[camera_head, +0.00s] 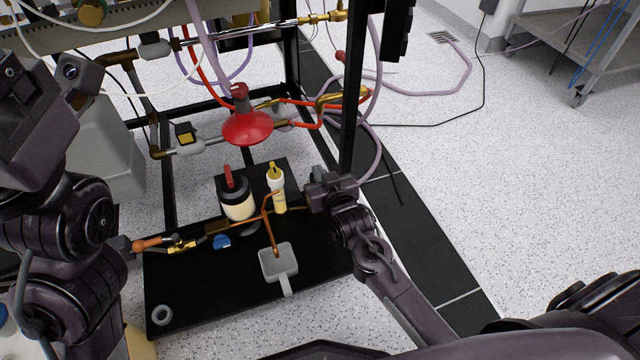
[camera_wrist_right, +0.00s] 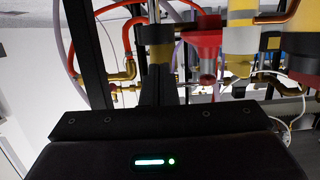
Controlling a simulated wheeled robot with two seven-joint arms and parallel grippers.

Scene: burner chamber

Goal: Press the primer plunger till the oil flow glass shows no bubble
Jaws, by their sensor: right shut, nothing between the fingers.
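On the black tray (camera_head: 200,290) stands a white cylinder with a black collar (camera_head: 238,203) and a red upright knob (camera_head: 228,176). To its right is a slimmer pale cylinder (camera_head: 278,195) with a yellow top. Which is the plunger and which the flow glass is not clear, and no bubble can be made out. My right gripper (camera_head: 310,190) is just right of the pale cylinder, apparently apart from it. In the right wrist view its dark fingers (camera_wrist_right: 160,88) are together and empty. My left arm shows at the left; its fingers cannot be made out.
A grey square cup (camera_head: 279,262) and a small ring (camera_head: 162,314) are on the tray. Copper piping (camera_head: 264,228) runs between the parts. A red funnel-like piece (camera_head: 247,127) hangs behind. A black frame post (camera_head: 353,100) rises behind my right gripper. Open floor lies right.

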